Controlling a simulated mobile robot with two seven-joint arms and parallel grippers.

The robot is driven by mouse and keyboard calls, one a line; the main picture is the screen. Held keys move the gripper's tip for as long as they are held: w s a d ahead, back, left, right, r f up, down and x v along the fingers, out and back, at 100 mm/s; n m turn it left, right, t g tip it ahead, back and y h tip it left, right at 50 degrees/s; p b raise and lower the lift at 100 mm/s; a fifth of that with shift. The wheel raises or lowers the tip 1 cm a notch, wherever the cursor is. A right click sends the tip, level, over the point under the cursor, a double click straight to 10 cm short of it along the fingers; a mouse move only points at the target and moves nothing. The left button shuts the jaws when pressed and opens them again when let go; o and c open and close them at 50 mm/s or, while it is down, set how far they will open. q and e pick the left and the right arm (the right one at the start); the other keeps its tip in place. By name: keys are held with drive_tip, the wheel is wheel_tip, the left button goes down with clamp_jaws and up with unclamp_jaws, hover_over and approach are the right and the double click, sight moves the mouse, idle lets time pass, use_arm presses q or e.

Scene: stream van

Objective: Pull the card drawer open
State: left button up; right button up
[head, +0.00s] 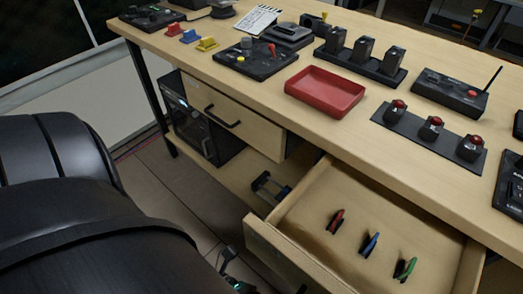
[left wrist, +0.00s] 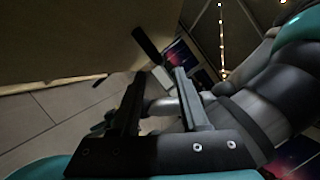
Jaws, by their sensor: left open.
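The card drawer (head: 322,226) is out from the desk at the lower right of the head view. A red card (head: 336,220), a blue card (head: 370,244) and a green card (head: 405,269) stand inside it. Its front panel (head: 280,250) faces the lower left, and its handle is hidden there. In the left wrist view my left gripper (left wrist: 158,74) is open, its two dark fingers apart. A black bar handle (left wrist: 148,45) on a wooden panel (left wrist: 70,40) shows just beyond the fingertips. I cannot tell if they touch. My right gripper is not in view.
A second drawer (head: 225,108) with a black handle is shut to the left. The desktop (head: 240,85) holds a red tray (head: 325,92), red-button devices (head: 432,128) and control panels. A small device (head: 268,187) sits on the lower shelf. Floor (head: 165,185) is clear before the desk.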

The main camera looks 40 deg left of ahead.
use_arm(q)
drive_tip(key=v, duration=0.8)
drive_tip(key=shift+b, duration=0.3)
drive_tip(key=shift+a, duration=0.15)
